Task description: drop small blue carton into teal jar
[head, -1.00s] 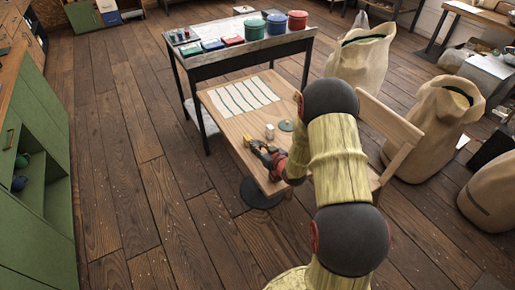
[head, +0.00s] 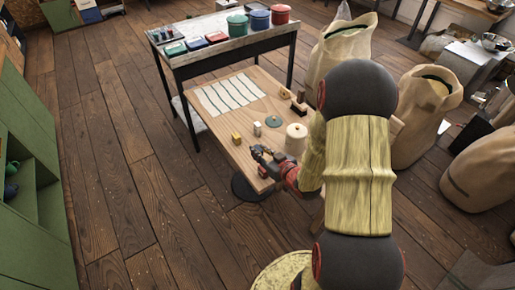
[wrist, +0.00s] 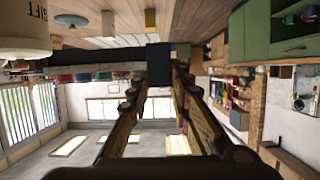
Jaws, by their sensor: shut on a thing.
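My gripper (head: 258,152) is over the near part of the wooden table and also shows in the wrist view (wrist: 160,82). Its fingers are shut on a small dark box, the small blue carton (wrist: 158,56), which looks nearly black there. In the head view the carton is too small to make out. The teal jar (head: 237,25) stands at the back of the dark-framed bench, left of a blue jar (head: 260,19) and a red jar (head: 280,14). The gripper is well in front of these jars.
The wooden table holds a yellow block (head: 236,138), a pale small block (head: 257,129), a teal disc (head: 274,121), a beige cylinder (head: 296,138), a brown brush (head: 299,104) and paper strips (head: 232,93). Flat coloured boxes (head: 196,43) lie before the jars. Sacks (head: 340,50) stand right.

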